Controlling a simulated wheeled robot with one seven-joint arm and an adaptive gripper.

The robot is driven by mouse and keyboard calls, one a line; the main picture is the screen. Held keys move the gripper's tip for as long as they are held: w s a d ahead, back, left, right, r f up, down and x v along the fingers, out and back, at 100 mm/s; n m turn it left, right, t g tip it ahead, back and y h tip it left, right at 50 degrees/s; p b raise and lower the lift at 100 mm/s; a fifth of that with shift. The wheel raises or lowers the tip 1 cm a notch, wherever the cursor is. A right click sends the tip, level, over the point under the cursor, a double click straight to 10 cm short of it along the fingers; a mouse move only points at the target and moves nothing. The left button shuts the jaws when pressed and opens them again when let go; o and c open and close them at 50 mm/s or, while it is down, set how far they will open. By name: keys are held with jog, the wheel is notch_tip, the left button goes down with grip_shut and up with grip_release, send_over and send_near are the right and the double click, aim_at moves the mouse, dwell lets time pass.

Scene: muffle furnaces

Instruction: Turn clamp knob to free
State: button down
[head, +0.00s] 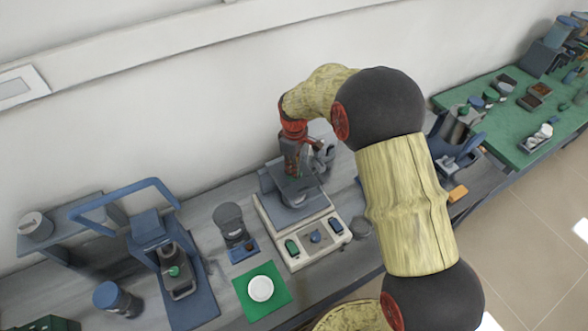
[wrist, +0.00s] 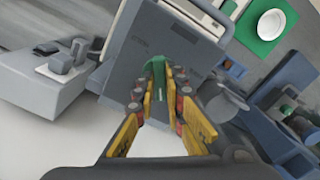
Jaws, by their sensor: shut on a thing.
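In the wrist view, a small green knob (wrist: 158,68) stands out against a flat grey panel (wrist: 150,38) of a device. My gripper (wrist: 160,90) has yellow fingers with red and grey joints, and its tips are closed on the knob from both sides. The fingers hide the knob's lower part, so its turn angle is hard to read. In the head view, my gripper (head: 305,165) points down at the grey upper part of a white-based device (head: 312,244); the knob is hidden there.
Left of the device stand a dark cup-like instrument (head: 229,218), a white dish (head: 261,288) on a green mat (head: 245,300), and a blue-handled press (head: 150,225). A grey beaker (head: 360,226) is close on its right. A green-topped bench (head: 500,120) is farther right.

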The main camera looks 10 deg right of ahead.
jog(key=n, duration=0.4)
jog(key=shift+w+n+b, duration=0.1)
jog(key=shift+n+b, duration=0.2)
jog(key=shift+n, duration=0.1)
jog(key=n, duration=0.9)
jog(key=shift+w+b, duration=0.1)
jog(key=shift+b, duration=0.3)
jog(key=shift+n, duration=1.8)
jog(key=c, duration=2)
grip_release()
jog(key=shift+o, duration=0.8)
